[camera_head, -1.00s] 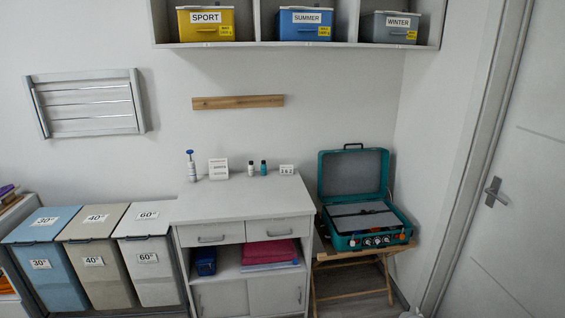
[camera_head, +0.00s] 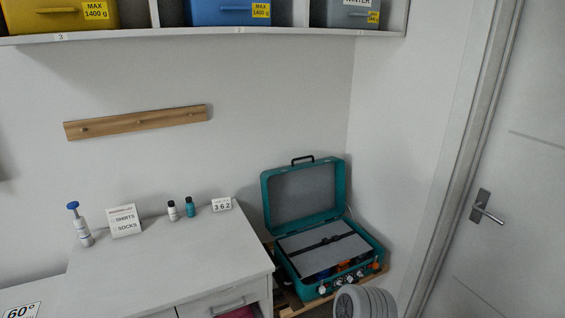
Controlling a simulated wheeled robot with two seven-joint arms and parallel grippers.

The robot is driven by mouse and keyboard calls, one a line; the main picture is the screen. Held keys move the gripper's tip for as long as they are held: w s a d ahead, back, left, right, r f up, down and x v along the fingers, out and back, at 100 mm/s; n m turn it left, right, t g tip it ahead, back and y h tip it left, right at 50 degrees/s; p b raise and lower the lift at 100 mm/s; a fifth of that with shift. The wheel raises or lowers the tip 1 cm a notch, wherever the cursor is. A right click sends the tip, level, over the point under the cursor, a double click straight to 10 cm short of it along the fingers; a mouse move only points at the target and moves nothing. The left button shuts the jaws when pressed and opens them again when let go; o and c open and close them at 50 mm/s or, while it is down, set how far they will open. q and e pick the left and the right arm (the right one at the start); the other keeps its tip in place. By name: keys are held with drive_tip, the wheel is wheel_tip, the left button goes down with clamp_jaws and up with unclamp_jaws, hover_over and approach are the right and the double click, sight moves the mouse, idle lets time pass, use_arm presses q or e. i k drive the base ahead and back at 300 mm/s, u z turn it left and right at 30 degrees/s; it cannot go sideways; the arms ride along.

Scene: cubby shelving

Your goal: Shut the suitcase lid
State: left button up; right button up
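The teal suitcase (camera_head: 376,256) stands on a low wooden stand in the corner, right of the white cabinet. Its lid (camera_head: 341,178) is raised and upright at the back, grey lining facing me, with a dark handle on top. A grey panel with a dark strap lies in the base, and several small knobs or items line its front. A rounded grey ribbed part, probably of my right arm, shows at the bottom edge in front of the suitcase. Neither gripper can be made out.
The white cabinet top (camera_head: 170,270) holds a pump bottle (camera_head: 82,226), a small sign (camera_head: 124,220) and two small bottles (camera_head: 181,209). A shelf with bins (camera_head: 230,12) hangs above. A wooden rail (camera_head: 136,123) is on the wall. A door (camera_head: 510,200) is at the right.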

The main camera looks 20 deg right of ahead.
sight(295, 197)
drive_tip(key=z, duration=2.35)
drive_tip(key=i, duration=1.7)
drive_tip(key=u, duration=3)
